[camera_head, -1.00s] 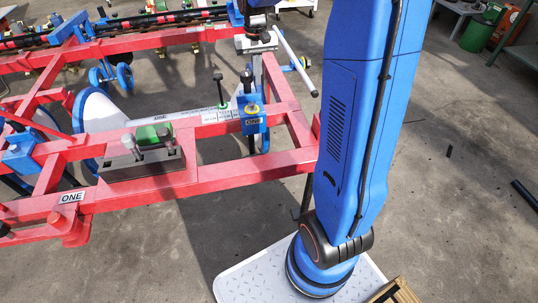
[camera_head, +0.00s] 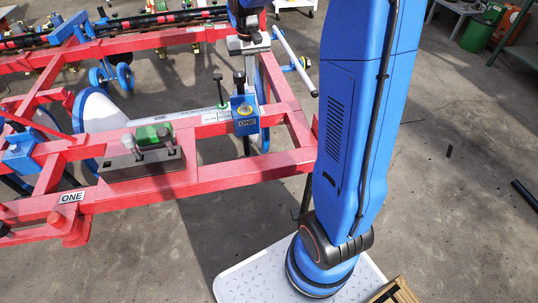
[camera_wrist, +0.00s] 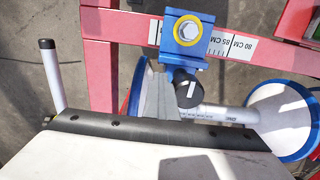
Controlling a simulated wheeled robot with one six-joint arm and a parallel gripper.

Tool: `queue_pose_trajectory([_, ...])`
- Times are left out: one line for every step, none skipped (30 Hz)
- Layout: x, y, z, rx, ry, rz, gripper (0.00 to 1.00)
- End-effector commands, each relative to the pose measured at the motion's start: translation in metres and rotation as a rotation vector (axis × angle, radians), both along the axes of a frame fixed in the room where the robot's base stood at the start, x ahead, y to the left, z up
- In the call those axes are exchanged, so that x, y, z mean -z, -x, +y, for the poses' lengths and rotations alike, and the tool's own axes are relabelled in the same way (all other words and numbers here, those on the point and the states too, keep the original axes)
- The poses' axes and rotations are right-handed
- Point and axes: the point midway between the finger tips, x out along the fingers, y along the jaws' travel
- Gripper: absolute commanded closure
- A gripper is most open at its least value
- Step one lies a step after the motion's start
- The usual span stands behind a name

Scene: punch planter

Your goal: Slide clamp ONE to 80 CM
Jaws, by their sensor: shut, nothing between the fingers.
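Clamp ONE (camera_head: 245,118) is a blue block with a yellow bolt and a black-knobbed lever, seated on the red rail of the planter frame. In the wrist view the clamp (camera_wrist: 187,36) is beside the printed scale (camera_wrist: 232,45). The 85 CM and 80 CM marks show to its right, 80 CM farther off. My gripper (camera_head: 251,82) is shut and empty, pointing down close behind and right of the clamp's lever. In the wrist view my grey fingers (camera_wrist: 156,97) are just left of the black knob (camera_wrist: 187,88); I cannot tell if they touch.
A green-topped block with a handle (camera_head: 152,135) is on the frame left of the clamp. A white cone wheel with a blue rim (camera_head: 98,110) is behind it. Open concrete floor (camera_head: 445,200) is at right.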

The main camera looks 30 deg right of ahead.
Motion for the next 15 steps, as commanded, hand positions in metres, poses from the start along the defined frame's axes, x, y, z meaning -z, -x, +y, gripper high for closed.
queue_pose_trajectory([0.000,-0.001,0.002,-0.001,-0.001,-0.001,1.00])
queue_pose_trajectory([0.000,-0.001,0.003,-0.001,-0.001,-0.001,1.00])
queue_pose_trajectory([0.000,-0.001,0.004,0.000,-0.001,-0.001,1.00])
queue_pose_trajectory([0.000,-0.001,0.004,0.000,-0.001,-0.001,1.00])
queue_pose_trajectory([0.000,-0.002,0.005,0.000,-0.001,-0.001,1.00])
queue_pose_trajectory([0.000,-0.002,0.006,0.000,-0.001,-0.001,1.00])
queue_pose_trajectory([0.000,-0.002,0.007,0.000,-0.001,-0.001,1.00])
queue_pose_trajectory([0.000,-0.002,0.007,0.000,-0.001,-0.001,1.00])
queue_pose_trajectory([0.000,-0.002,0.008,0.000,-0.001,-0.001,1.00])
queue_pose_trajectory([0.000,-0.003,0.009,0.000,-0.001,-0.001,1.00])
queue_pose_trajectory([0.000,-0.003,0.010,0.000,-0.001,0.000,1.00])
queue_pose_trajectory([0.000,-0.003,0.011,-0.001,-0.001,-0.001,1.00])
queue_pose_trajectory([0.000,-0.003,0.011,-0.001,-0.001,0.000,1.00])
queue_pose_trajectory([0.000,-0.004,0.012,-0.001,-0.001,0.000,1.00])
queue_pose_trajectory([0.000,-0.004,0.013,-0.001,-0.001,0.000,1.00])
